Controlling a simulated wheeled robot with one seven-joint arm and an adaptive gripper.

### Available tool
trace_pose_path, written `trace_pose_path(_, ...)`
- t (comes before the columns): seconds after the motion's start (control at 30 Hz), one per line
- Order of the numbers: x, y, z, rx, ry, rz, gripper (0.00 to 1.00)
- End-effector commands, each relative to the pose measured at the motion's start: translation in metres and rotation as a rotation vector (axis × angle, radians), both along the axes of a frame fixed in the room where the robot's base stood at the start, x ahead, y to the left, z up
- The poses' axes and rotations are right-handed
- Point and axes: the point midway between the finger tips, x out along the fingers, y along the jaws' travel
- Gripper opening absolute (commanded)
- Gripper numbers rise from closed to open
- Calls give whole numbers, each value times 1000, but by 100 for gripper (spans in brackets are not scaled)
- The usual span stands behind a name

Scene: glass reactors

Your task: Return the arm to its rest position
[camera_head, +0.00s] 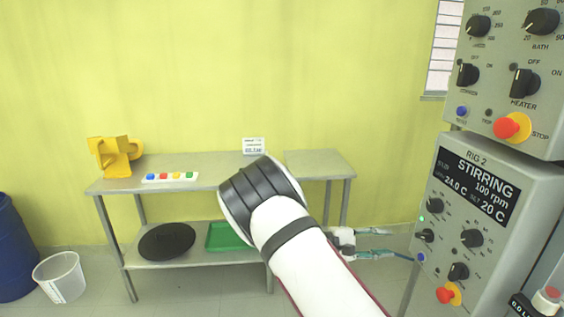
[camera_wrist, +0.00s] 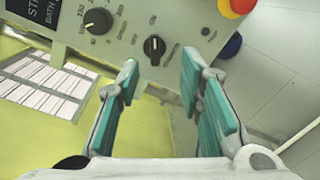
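My white arm with black bands (camera_head: 280,225) reaches up from the bottom of the head view and bends at a black-ribbed joint in front of the table. My gripper (camera_head: 393,243) shows beyond the forearm, low and to the left of the lower control panel. Its two teal-padded fingers point right there. In the wrist view my gripper (camera_wrist: 160,62) is open, with a clear gap between the fingers and nothing held. A grey control panel (camera_wrist: 123,45) with black knobs lies behind the fingertips; I cannot tell the exact distance.
A metal table (camera_head: 225,180) with a lower shelf stands at the yellow wall. It carries a yellow object (camera_head: 113,157) and a strip of coloured buttons (camera_head: 170,177). The RIG 2 panel (camera_head: 480,240) stands close on the right. A white bin (camera_head: 60,278) and blue barrel (camera_head: 12,250) stand left.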

Motion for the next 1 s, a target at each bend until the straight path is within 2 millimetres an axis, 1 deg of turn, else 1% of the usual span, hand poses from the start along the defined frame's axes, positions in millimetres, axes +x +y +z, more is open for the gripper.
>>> trace_pose_path(0.03, -8, -4, 10, 43, -15, -31, 34)
trace_pose_path(0.17, -35, -10, 32, 184, -44, -122, 34)
trace_pose_path(0.27, -58, -11, 49, 304, -70, -184, 34)
trace_pose_path(0.43, -96, -6, 77, 500, -117, -268, 34)
trace_pose_path(0.67, -146, 9, 115, 757, -193, -335, 34)
trace_pose_path(1.0, -220, 43, 171, 1096, -331, -344, 34)
